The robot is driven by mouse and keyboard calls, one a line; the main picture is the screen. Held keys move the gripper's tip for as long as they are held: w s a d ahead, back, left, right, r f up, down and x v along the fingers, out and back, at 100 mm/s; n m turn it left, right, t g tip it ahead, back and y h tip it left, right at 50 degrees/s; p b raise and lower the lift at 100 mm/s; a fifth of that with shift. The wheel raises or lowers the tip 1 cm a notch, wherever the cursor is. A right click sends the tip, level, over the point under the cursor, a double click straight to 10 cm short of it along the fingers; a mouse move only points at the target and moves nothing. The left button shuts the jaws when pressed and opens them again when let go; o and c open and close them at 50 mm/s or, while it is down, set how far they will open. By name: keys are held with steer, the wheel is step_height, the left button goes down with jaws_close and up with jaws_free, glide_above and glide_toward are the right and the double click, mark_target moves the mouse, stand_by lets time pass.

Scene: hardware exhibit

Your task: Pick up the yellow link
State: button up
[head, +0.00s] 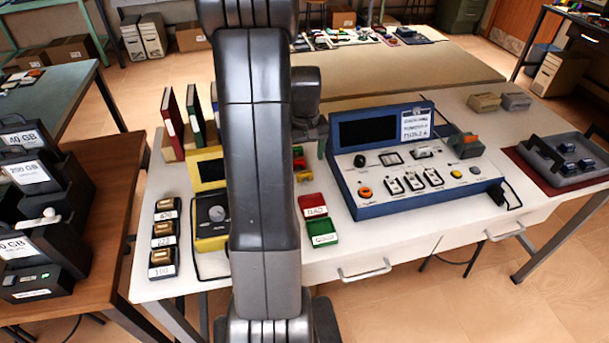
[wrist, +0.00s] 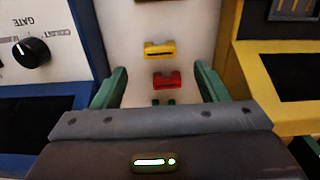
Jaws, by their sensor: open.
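The yellow link (wrist: 158,50) is a small bracket-shaped piece lying on the white bench top, upper middle in the wrist view. In the head view it (head: 304,177) shows just right of my arm. A red link (wrist: 166,79) lies beside it, nearer my gripper, and a green piece (wrist: 163,101) is mostly hidden by the gripper body. My gripper (wrist: 161,67) is open, its green fingers spread on either side of the red link. The yellow link is just beyond the fingertips, between their lines. Nothing is held.
A blue instrument (head: 420,190) and a yellow instrument (head: 210,222) flank the links. Red (head: 313,205) and green (head: 321,233) labelled boxes sit near the bench's front edge. A grey tray (head: 560,180) is at the right. My arm hides part of the bench.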

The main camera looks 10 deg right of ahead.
mark_target(305, 173)
steer(key=shift+f, duration=3.45)
steer(key=c, duration=1)
